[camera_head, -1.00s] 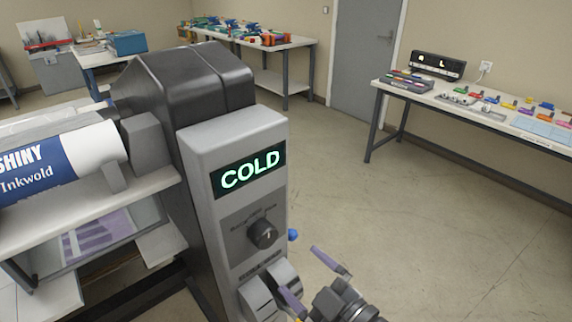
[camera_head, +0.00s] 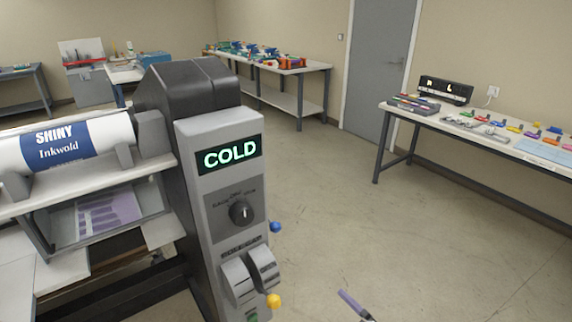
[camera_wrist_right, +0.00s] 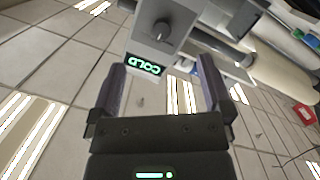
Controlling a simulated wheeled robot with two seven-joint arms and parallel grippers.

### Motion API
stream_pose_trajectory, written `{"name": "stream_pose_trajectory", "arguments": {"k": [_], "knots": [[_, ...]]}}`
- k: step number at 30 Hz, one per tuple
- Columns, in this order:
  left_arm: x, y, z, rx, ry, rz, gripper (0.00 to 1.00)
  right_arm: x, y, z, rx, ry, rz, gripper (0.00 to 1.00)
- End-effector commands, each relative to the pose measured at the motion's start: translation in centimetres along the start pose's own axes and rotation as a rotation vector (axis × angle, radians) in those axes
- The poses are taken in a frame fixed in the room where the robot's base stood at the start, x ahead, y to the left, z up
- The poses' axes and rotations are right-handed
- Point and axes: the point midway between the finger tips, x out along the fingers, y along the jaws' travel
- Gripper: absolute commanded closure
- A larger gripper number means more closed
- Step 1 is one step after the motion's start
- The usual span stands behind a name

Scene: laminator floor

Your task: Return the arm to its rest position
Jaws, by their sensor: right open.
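My right gripper (camera_wrist_right: 163,78) is open and empty in the right wrist view, with its two purple-grey fingers apart. In the head view only one finger (camera_head: 354,304) of it shows clearly at the bottom edge, over bare floor and right of the laminator. The laminator's control panel (camera_head: 216,180) has a lit display (camera_head: 230,154) reading COLD, a dark knob (camera_head: 241,212) and two rocker switches below it. The panel also shows in the right wrist view (camera_wrist_right: 160,25), beyond the fingertips and apart from them. My left gripper is not in view.
A blue knob (camera_head: 275,227) and a yellow knob (camera_head: 273,301) stick out at the panel's right side. A roll marked SHINY Inkwold (camera_head: 70,145) lies on the laminator. A workbench (camera_head: 480,134) with small coloured items stands at the right. The floor between is clear.

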Motion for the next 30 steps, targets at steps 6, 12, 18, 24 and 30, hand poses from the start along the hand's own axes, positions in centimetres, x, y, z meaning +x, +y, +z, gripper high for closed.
{"name": "stream_pose_trajectory", "arguments": {"k": [6,12,18,24,30], "knots": [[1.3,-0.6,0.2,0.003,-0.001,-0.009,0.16,-0.2,-1.7,6.5,0.058,-0.153,0.008,0.0],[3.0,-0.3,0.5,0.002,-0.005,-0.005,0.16,-2.0,-4.9,15.8,0.154,-0.385,0.012,0.0],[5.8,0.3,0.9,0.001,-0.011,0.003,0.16,-8.5,-12.7,28.4,0.327,-0.759,-0.006,0.0],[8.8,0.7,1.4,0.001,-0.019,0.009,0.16,-20.8,-25.3,37.0,0.557,-1.216,-0.075,0.0],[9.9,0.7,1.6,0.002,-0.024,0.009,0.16,-27.9,-32.0,37.5,0.676,-1.445,-0.134,0.0]]}}
